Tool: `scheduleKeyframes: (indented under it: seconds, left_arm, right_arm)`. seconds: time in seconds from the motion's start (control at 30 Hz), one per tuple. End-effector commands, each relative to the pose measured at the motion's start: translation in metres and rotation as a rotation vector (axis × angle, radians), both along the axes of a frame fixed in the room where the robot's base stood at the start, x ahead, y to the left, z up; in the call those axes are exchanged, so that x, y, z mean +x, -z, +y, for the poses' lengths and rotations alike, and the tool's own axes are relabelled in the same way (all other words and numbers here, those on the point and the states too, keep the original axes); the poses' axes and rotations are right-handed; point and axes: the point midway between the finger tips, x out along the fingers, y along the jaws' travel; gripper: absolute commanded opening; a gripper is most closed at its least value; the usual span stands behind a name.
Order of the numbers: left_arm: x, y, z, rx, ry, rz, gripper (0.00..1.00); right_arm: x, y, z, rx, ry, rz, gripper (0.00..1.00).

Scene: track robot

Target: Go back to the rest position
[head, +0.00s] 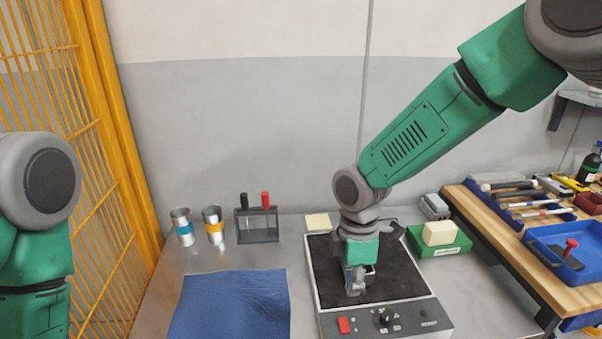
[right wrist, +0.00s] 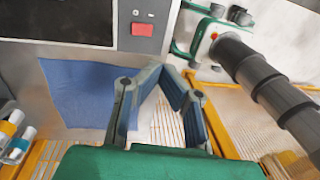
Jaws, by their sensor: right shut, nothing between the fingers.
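My right arm reaches in from the upper right in the head view. Its gripper (head: 355,287) points down over the dark top of a device (head: 395,285) with a control panel along its front. The fingers are shut with nothing between them; I cannot tell whether the tips touch the top. In the right wrist view the right gripper's fingertips (right wrist: 163,70) meet, with the device's red button (right wrist: 143,29) beyond them. My left arm shows at the left edge of the head view, but its gripper is out of the picture.
A blue cloth (head: 230,305) lies left of the device. Two metal cups (head: 183,230) and a rack (head: 257,227) stand behind it. A green tray (head: 440,247) is right of the device. A wooden bench (head: 520,255) holds tools and a blue bin (head: 575,268). A yellow fence (head: 95,130) stands at left.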

Motion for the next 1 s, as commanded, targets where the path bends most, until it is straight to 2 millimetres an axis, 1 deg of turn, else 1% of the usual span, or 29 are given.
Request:
scheduleKeyframes:
  seconds: [0.03,0.07,0.17,0.2,0.27,0.3,0.37,0.4,0.47,0.5,0.6,0.7,0.83,1.0]
  left_arm:
    - [0.000,0.005,0.000,0.000,0.000,0.000,0.47]
    - [0.000,0.007,0.000,0.000,0.000,0.000,0.47]
    - [0.000,0.019,0.000,0.000,0.000,0.000,0.47]
    - [0.000,0.025,0.000,0.000,0.000,0.000,0.47]
    - [0.000,0.034,0.000,0.000,0.000,0.000,0.47]
    - [0.000,0.040,0.000,0.000,0.000,0.000,0.47]
    - [0.000,0.048,0.000,0.000,0.000,0.000,0.47]
    - [0.000,0.054,0.000,0.000,0.000,0.000,0.47]
    - [0.000,0.061,0.000,0.000,0.000,0.000,0.47]
    - [0.000,0.066,0.000,0.000,0.000,0.000,0.47]
    - [-0.001,0.074,0.000,0.000,0.000,0.000,0.47]
    - [0.000,0.079,0.000,0.000,0.000,0.000,0.47]
    - [0.000,0.081,0.000,0.000,0.000,0.000,0.47]
    - [0.000,0.081,0.000,0.000,0.000,0.000,0.47]
  right_arm:
    - [-0.010,0.019,-0.002,0.006,0.036,0.013,0.00]
    - [-0.016,0.032,-0.003,0.012,0.069,0.017,0.00]
    - [-0.047,0.088,-0.010,0.035,0.238,0.031,0.00]
    - [-0.064,0.113,-0.014,0.043,0.329,0.038,0.00]
    - [-0.092,0.151,-0.024,0.049,0.484,0.045,0.00]
    - [-0.112,0.174,-0.032,0.048,0.594,0.046,0.00]
    - [-0.142,0.204,-0.046,0.040,0.760,0.042,0.00]
    - [-0.162,0.220,-0.057,0.030,0.870,0.035,0.00]
    - [-0.190,0.240,-0.074,0.011,1.023,0.016,0.00]
    - [-0.207,0.249,-0.085,-0.002,1.118,0.000,0.00]
    - [-0.241,0.263,-0.111,-0.035,1.309,-0.049,0.00]
    - [-0.263,0.267,-0.130,-0.055,1.436,-0.095,0.00]
    - [-0.274,0.266,-0.142,-0.066,1.511,-0.130,0.00]
    - [-0.274,0.266,-0.142,-0.066,1.515,-0.132,0.00]
